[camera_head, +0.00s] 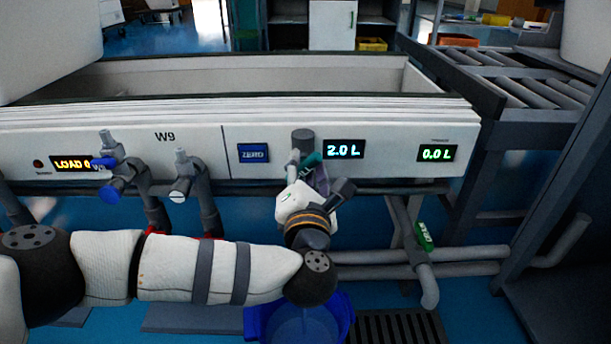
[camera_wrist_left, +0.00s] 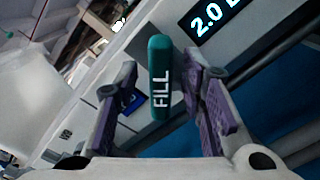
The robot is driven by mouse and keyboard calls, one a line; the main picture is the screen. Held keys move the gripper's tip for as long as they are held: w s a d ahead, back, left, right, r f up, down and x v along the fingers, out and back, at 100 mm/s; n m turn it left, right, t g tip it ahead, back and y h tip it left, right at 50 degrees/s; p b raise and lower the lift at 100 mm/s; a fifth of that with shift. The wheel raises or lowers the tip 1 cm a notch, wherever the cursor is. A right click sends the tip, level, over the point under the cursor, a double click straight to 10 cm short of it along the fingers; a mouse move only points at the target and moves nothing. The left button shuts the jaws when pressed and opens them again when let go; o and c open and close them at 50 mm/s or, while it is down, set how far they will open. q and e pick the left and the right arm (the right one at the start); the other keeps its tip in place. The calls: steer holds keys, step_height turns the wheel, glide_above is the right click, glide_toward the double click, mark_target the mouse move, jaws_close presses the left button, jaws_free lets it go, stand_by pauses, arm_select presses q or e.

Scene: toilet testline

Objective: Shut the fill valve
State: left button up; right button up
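The fill valve's teal handle, marked FILL (camera_wrist_left: 160,78), shows in the middle of the left wrist view. In the head view the handle (camera_head: 312,158) shows only in part, behind my left gripper, at the panel below the grey pipe stub (camera_head: 302,140). My left gripper (camera_head: 308,172) is at the handle. In the wrist view its purple fingers stand on either side of the handle, with a gap visible on both sides. The gripper is open. The display (camera_head: 344,149) beside the valve reads 2.0 L. My right gripper is not in view.
Left on the panel are a blue-handled tap (camera_head: 110,190) and a grey tap (camera_head: 181,175). A green-handled drain valve (camera_head: 424,236) hangs on pipes lower right. A blue bucket-like thing (camera_head: 262,322) is below my left arm. A second display (camera_head: 437,153) reads 0.0 L.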

arm_select(q)
steer(key=shift+w, duration=0.35)
steer(key=shift+c, duration=0.3)
jaws_close()
